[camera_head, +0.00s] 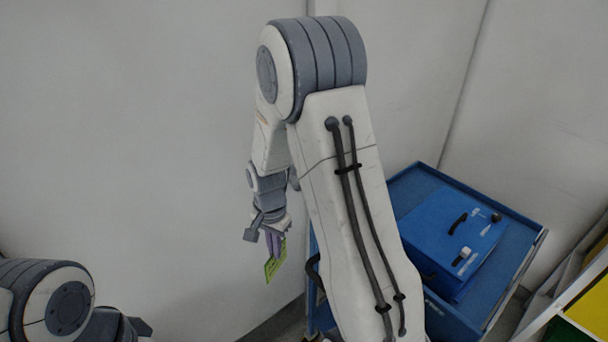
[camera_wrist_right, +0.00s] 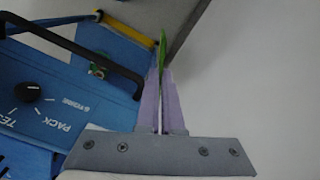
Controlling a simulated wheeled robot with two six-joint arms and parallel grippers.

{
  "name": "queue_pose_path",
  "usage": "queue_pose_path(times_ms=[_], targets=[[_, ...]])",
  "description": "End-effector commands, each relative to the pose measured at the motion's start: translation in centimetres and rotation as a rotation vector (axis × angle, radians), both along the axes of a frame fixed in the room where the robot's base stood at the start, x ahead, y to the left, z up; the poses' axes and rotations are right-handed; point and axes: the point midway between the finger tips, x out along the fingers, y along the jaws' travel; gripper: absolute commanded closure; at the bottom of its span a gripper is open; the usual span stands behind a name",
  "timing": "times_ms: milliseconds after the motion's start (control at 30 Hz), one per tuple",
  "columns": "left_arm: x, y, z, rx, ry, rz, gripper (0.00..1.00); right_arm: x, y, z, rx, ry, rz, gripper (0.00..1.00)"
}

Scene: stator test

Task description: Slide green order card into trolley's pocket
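The green order card (camera_head: 275,262) hangs from my right gripper (camera_head: 273,238), left of the blue trolley (camera_head: 401,178) in the head view. In the right wrist view the card (camera_wrist_right: 162,50) is almost edge-on, pinched between the purple fingers of my right gripper (camera_wrist_right: 161,88). Its far end points away from the gripper, clear of the blue parts beside it. The trolley's near side is largely hidden by my right arm in the head view, and I cannot make out its pocket. My left gripper is out of view.
In the right wrist view a black handle (camera_wrist_right: 85,48), a black knob (camera_wrist_right: 27,92) and a yellow bar (camera_wrist_right: 130,33) are left of the fingers. A shelf (camera_head: 570,305) stands right.

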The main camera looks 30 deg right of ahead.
Motion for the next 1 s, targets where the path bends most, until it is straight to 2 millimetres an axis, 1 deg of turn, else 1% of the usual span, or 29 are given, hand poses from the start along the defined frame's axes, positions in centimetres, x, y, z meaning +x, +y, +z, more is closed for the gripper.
queue_pose_path(times_ms=[33, 167, 200, 267, 300, 400, 500, 600, 700, 800, 1000], targets=[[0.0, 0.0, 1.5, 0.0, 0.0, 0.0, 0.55, 0.2, -0.8, 2.0, 0.0, -0.004, -0.152, 1.0], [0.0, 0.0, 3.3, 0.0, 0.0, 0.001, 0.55, 0.5, -2.6, 4.9, 0.0, -0.002, -0.557, 1.0], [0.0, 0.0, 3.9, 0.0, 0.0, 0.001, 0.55, 0.6, -3.2, 5.9, 0.001, -0.003, -0.682, 1.0], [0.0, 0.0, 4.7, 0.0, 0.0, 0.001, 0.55, 0.6, -4.0, 7.2, 0.001, -0.004, -0.869, 1.0], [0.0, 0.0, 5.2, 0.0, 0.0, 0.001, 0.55, 0.6, -4.6, 8.1, 0.001, -0.003, -0.994, 1.0], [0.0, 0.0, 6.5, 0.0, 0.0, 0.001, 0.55, 0.6, -5.9, 10.3, 0.001, -0.002, -1.294, 1.0], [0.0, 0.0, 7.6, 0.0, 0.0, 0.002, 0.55, 0.6, -7.1, 12.1, 0.002, -0.003, -1.557, 1.0], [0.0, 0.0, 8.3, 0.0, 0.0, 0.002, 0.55, 0.5, -7.9, 13.4, 0.001, -0.002, -1.761, 1.0], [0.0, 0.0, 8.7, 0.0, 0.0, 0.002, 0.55, 0.4, -8.5, 14.3, 0.0, 0.0, -1.899, 1.0], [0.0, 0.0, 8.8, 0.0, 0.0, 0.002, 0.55, 0.4, -8.8, 14.6, 0.001, -0.001, -1.974, 1.0], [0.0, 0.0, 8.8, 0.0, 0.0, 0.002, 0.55, 0.4, -9.7, 14.6, 0.0, 0.001, -2.003, 1.0]])
